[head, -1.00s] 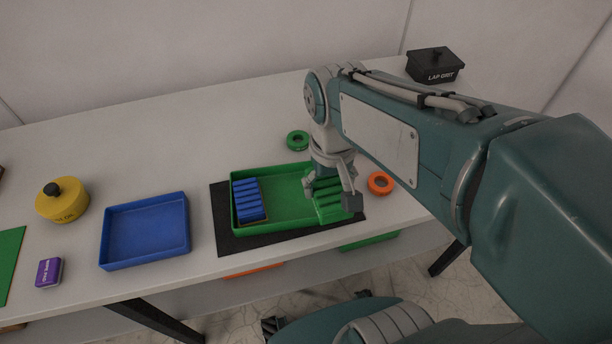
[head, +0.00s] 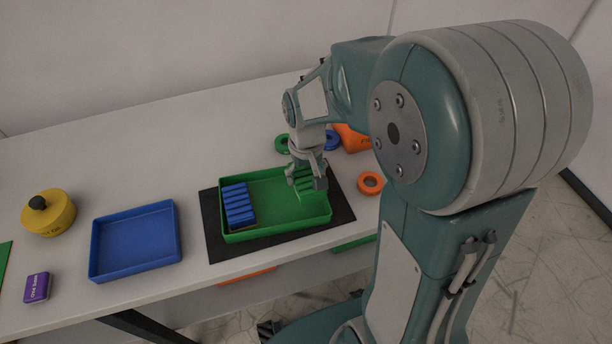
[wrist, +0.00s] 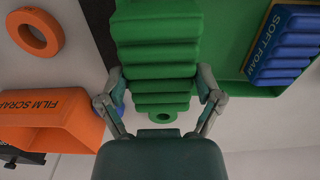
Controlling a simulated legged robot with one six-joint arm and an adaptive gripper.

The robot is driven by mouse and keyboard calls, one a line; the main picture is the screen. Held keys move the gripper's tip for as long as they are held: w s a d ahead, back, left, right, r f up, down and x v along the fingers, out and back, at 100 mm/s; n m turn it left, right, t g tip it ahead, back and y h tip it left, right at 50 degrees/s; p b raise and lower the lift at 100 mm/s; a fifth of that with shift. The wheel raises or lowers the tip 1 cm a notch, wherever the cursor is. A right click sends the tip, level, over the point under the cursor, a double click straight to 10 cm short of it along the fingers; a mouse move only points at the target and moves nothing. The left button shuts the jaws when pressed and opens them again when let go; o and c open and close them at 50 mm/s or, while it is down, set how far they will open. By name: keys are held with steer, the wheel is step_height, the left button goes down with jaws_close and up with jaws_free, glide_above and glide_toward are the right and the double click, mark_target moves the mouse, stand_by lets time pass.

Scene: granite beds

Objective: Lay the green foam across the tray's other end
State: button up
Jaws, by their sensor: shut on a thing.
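The green tray (head: 285,228) sits on a black mat, with the ribbed blue foam (head: 238,205) across its left end. The blue foam, marked SOFT FOAM, also shows in the wrist view (wrist: 288,45). My gripper (head: 308,183) is over the tray's right half. In the wrist view my gripper (wrist: 160,88) is shut on the ribbed green foam (wrist: 155,50), with a finger at each side. The green foam (head: 305,190) is partly hidden by my fingers in the head view. I cannot tell whether it touches the tray floor.
An empty blue tray (head: 135,240), a yellow tin (head: 50,213) and a purple box (head: 37,288) are to the left. An orange ring (head: 370,183), a green ring (head: 282,143), a blue ring (head: 332,140) and an orange FILM SCRAP bin (head: 352,138) lie right of or behind the tray.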

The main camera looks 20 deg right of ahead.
steer(key=shift+f, duration=0.6)
steer(key=shift+f, duration=0.4)
steer(key=shift+f, duration=0.2)
steer(key=o, duration=0.6)
